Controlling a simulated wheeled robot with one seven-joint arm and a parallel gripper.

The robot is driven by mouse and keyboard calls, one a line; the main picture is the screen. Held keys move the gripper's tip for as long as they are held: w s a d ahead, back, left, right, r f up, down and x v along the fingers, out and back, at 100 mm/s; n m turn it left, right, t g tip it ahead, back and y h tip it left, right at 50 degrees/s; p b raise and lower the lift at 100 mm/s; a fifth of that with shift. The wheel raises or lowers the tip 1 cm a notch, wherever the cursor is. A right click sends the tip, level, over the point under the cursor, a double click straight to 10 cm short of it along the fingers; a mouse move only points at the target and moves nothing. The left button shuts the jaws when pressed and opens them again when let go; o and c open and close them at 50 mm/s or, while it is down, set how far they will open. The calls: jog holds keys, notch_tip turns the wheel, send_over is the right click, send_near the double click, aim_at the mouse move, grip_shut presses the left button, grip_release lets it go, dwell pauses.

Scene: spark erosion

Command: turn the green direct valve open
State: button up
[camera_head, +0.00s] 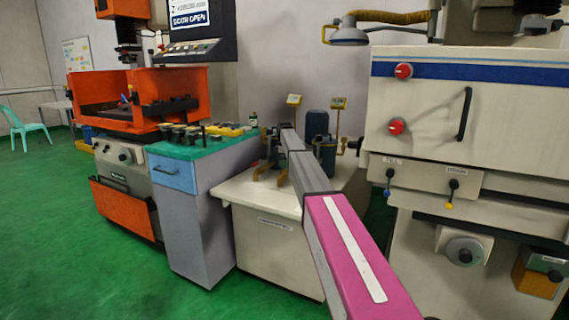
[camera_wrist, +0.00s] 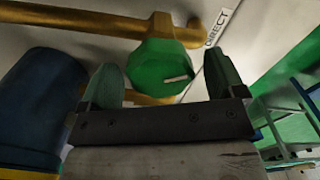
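The green direct valve (camera_wrist: 158,66) is a faceted green knob with a white pointer mark, on a brass pipe (camera_wrist: 95,22) in the wrist view. A white "DIRECT" label (camera_wrist: 217,27) is beside it. My gripper (camera_wrist: 162,62) is open, with one greenish finger on each side of the knob in the picture. A gap shows between each finger and the knob; I cannot tell how far the fingers reach along it. In the head view my arm runs to the white pump cabinet (camera_head: 262,225), and it hides the valve and my gripper.
A blue cylinder (camera_wrist: 38,105) is close on the left in the wrist view. In the head view a dark blue motor (camera_head: 317,125) and gauges (camera_head: 338,103) stand on the cabinet. A grey tool cabinet (camera_head: 190,225) is left; a large white machine (camera_head: 470,120) is right.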

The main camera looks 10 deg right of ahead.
jog(key=shift+r, duration=0.1)
notch_tip(320, 180, up, 10)
jog(key=shift+f, duration=0.2)
jog(key=shift+r, duration=0.5)
jog(key=shift+s, duration=0.1)
